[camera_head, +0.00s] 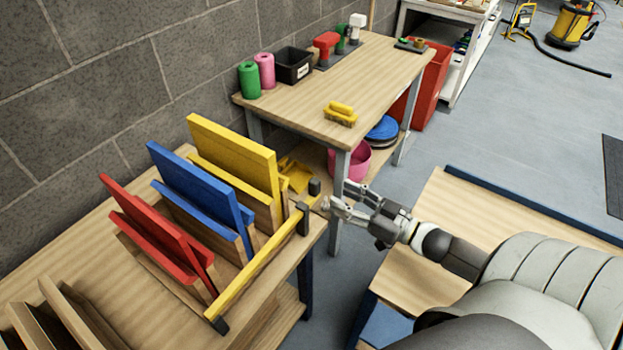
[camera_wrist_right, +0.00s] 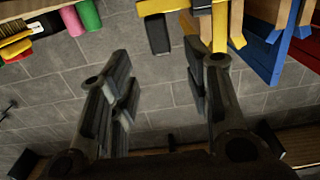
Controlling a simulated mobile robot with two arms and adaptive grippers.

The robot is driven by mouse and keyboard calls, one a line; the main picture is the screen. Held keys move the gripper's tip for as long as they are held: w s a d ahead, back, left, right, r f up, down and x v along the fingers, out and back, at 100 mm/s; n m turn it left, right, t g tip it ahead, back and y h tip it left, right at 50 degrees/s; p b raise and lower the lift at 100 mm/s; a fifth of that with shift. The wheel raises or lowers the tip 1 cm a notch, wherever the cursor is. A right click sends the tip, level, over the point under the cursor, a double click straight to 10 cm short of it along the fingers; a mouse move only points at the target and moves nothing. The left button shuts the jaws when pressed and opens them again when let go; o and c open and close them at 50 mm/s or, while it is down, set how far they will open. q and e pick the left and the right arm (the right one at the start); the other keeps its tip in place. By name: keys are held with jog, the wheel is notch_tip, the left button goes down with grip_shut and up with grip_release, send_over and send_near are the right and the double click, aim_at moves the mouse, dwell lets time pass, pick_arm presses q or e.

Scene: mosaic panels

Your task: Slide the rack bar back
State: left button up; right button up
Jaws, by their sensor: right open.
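The rack bar (camera_head: 262,268) is a long yellow bar running along the front of the rack, past the lower ends of the red (camera_head: 160,225), blue (camera_head: 197,187) and yellow (camera_head: 232,152) panels. Dark brackets (camera_head: 303,219) sit at it, and its far end lies by a dark block (camera_head: 314,187). My right gripper (camera_head: 338,197) is open just right of that far end, apparently empty. In the right wrist view its two fingers (camera_wrist_right: 158,85) are spread wide, with a dark block (camera_wrist_right: 158,34) and yellow parts beyond them. My left gripper is not in view.
A second wooden table (camera_head: 335,75) behind holds a yellow brush (camera_head: 341,113), green and pink rolls and a black bin (camera_head: 294,66). A pink tub (camera_head: 352,163) is below it. Wooden slots (camera_head: 60,312) stand at the near left. Another table (camera_head: 425,270) is at right.

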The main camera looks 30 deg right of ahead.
aim_at(319, 186)
jog(key=x, duration=0.4)
jog(key=shift+w+a+r, duration=0.1)
jog(key=shift+w, duration=0.05)
jog(key=x, duration=0.4)
jog(key=shift+p, duration=0.35)
jog(key=shift+w+a, duration=0.15)
jog(key=shift+w, duration=0.15)
jog(key=shift+c, duration=1)
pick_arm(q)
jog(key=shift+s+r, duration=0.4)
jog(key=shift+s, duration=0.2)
pick_arm(e)
grip_shut()
